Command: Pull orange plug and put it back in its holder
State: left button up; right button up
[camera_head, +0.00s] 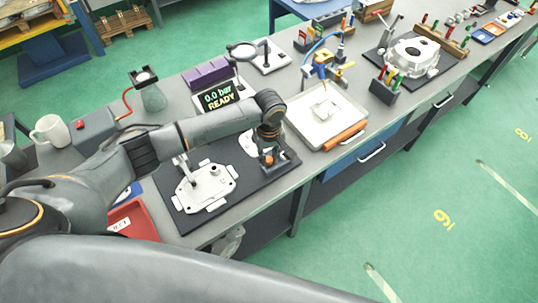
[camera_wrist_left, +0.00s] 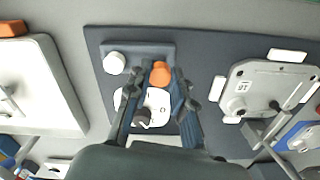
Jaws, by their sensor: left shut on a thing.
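The orange plug (camera_wrist_left: 161,73) shows between the two fingers of my left gripper (camera_wrist_left: 161,80) in the left wrist view. The fingers are shut on it. It sits at a dark holder block (camera_wrist_left: 138,49) that also carries a white round plug (camera_wrist_left: 114,63); whether it is seated or just above cannot be told. In the head view the left gripper (camera_head: 268,150) points down at the mat's right end, with the orange plug (camera_head: 269,160) low between its fingers. A white casting (camera_head: 206,188) lies on the mat, left of the gripper. My right gripper is not in view.
A smaller white part (camera_wrist_left: 157,103) lies under the fingers on the dark mat (camera_wrist_left: 205,52). A white tray (camera_head: 300,128) with an orange bar (camera_head: 345,137) is to the right. A red bin (camera_head: 133,222) is front left. A display (camera_head: 220,97) reads "0.0 bar READY".

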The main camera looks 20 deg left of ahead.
aim_at(269, 159)
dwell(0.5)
pick_arm(q)
jog(key=shift+p, duration=0.5)
dwell(0.4)
jog(key=shift+p, duration=0.5)
jog(key=shift+f+b, duration=0.7)
jog(key=shift+f, duration=0.55)
jog(key=o, duration=0.8)
jog(key=shift+r, duration=0.1)
notch_tip(269, 159, up, 12)
